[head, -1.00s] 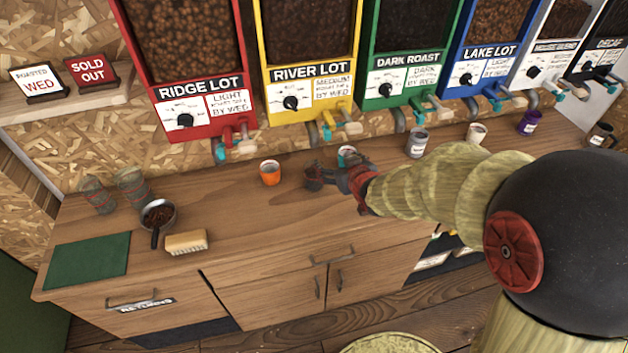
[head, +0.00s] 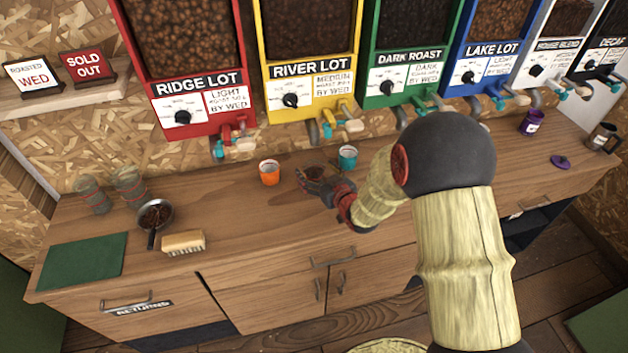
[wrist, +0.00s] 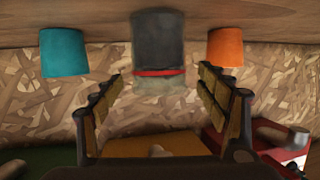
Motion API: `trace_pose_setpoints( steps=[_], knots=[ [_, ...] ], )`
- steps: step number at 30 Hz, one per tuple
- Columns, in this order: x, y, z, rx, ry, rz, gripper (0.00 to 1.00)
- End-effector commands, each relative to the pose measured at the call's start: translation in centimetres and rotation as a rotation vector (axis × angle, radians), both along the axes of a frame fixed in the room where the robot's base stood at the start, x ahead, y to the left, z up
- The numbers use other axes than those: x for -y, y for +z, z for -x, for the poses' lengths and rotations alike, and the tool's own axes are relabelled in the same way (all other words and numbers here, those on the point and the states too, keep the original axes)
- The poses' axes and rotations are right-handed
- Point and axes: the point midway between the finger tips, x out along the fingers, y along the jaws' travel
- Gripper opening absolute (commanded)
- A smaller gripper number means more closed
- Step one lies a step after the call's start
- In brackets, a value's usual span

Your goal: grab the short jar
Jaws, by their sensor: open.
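The short jar (wrist: 158,50) is glass with dark contents and a red band. In the wrist view it appears upside down at the top centre, between the teal cup (wrist: 63,52) and the orange cup (wrist: 225,47). In the head view the jar (head: 314,173) stands on the counter, partly hidden by my gripper (head: 312,183). My gripper is open. In the wrist view its fingers (wrist: 160,82) lie either side of the jar, with visible gaps; I cannot tell how far the jar reaches between them.
The orange cup (head: 269,172) and teal cup (head: 347,158) flank the jar on the wooden counter (head: 235,215). Bean dispensers (head: 310,100) with taps hang behind. Farther left are two glass jars (head: 130,187), a pan (head: 154,215) and a brush (head: 183,242). Counter in front is clear.

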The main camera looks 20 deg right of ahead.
Motion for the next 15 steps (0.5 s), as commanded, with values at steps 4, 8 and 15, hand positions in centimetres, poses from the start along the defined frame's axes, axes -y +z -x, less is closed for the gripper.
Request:
trace_pose_setpoints(
  steps=[4, 8, 15],
  knots=[
    [-0.3, -0.4, -1.4, 0.002, 0.0, 0.0, 0.74],
    [-0.3, -0.4, -1.7, 0.002, 0.0, 0.001, 0.74],
    [-0.3, -0.3, -1.6, 0.002, -0.001, 0.0, 0.69]
  ],
)
